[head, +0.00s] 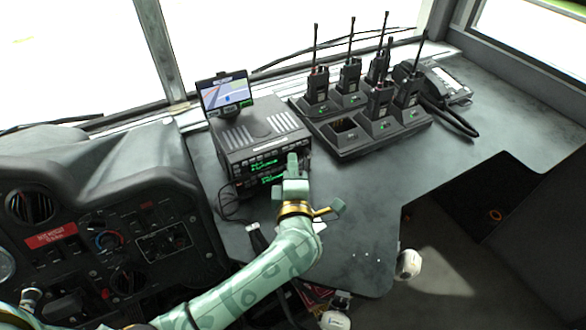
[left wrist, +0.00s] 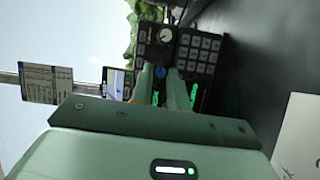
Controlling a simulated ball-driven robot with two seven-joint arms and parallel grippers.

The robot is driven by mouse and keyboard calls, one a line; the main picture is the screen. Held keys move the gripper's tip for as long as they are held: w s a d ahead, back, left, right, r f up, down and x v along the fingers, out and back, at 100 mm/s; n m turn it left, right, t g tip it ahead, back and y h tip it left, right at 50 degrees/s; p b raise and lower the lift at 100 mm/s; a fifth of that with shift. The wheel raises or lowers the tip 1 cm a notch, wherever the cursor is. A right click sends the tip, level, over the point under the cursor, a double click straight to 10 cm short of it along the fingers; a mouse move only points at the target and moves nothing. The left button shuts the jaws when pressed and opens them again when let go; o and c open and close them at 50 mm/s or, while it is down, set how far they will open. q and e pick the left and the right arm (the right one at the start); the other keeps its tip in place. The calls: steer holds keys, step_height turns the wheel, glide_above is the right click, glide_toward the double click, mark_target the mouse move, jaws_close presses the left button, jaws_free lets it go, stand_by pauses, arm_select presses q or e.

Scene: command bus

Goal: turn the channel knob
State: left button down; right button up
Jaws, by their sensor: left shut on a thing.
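The radio unit (head: 258,130) is a dark box on the grey counter, with green lit displays on its front. My left gripper (head: 292,168) reaches up to the right part of that front and covers some of it. In the left wrist view its two fingers (left wrist: 168,78) are shut on a small blue knob (left wrist: 160,73) on the radio's face. A white round knob (left wrist: 166,36) and a keypad (left wrist: 199,53) are beside it on the dark panel. I cannot read which knob is labelled as channel. My right gripper is not in view.
The dashboard (head: 100,240) is at the left. The counter right of my gripper is clear.

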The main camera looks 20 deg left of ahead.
arm_select(q)
steer(key=shift+f+n, duration=0.15)
steer(key=shift+n, duration=0.35)
steer(key=c, duration=1.4)
jaws_free()
steer(key=shift+o, duration=0.2)
steer(key=p+v, duration=0.2)
steer(key=v, duration=1.4)
steer(key=shift+s+d+f, duration=0.15)
steer(key=shift+f, duration=0.05)
